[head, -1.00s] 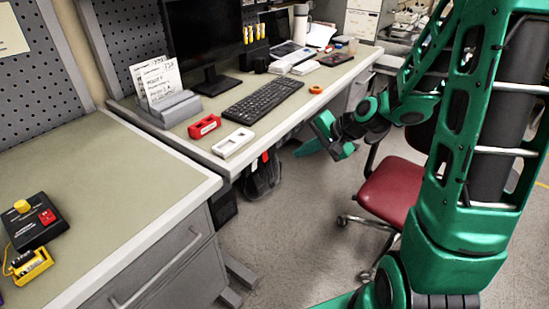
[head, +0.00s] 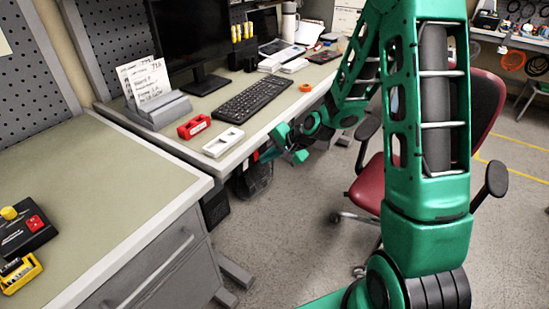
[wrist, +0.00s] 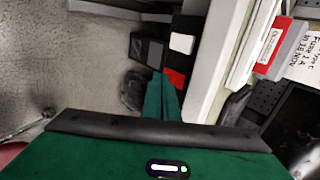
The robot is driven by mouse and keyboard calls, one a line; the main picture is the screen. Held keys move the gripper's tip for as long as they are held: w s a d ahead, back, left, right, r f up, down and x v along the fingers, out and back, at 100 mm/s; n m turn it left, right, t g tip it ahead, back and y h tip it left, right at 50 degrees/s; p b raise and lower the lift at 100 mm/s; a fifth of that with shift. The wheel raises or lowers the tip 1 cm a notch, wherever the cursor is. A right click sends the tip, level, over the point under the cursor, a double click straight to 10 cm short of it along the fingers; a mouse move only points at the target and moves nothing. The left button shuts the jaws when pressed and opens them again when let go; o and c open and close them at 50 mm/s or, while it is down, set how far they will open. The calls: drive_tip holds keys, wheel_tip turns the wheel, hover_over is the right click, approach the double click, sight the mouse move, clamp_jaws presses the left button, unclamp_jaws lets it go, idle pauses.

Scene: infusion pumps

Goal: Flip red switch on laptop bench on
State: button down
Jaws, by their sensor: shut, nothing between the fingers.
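A small red block (head: 194,127) with a pale recessed face lies near the front edge of the bench (head: 176,151) with the monitor and laptop. A white block (head: 223,142) lies beside it. On the nearer left bench, a black box (head: 24,236) carries a red switch (head: 35,222) and a yellow knob (head: 9,213). I cannot tell the switch's position. My gripper (head: 299,156) is off the front edge of the monitor bench, right of the blocks, touching neither. In the wrist view its green fingers (wrist: 163,97) are together and empty.
A keyboard (head: 256,97), a grey card holder (head: 158,111) and an orange ring (head: 305,87) sit on the monitor bench. A red chair (head: 372,197) stands on the floor to the right. The nearer bench top (head: 100,190) is mostly clear.

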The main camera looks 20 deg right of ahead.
drive_tip(key=shift+w+a, duration=0.3)
drive_tip(key=shift+w, duration=0.05)
drive_tip(key=shift+r, duration=0.8)
drive_tip(key=s+d+f+v, duration=0.1)
drive_tip(key=f+v, duration=0.1)
drive_tip(key=v, duration=1.1)
drive_tip(key=shift+s, duration=0.25)
drive_tip(key=shift+d, duration=0.1)
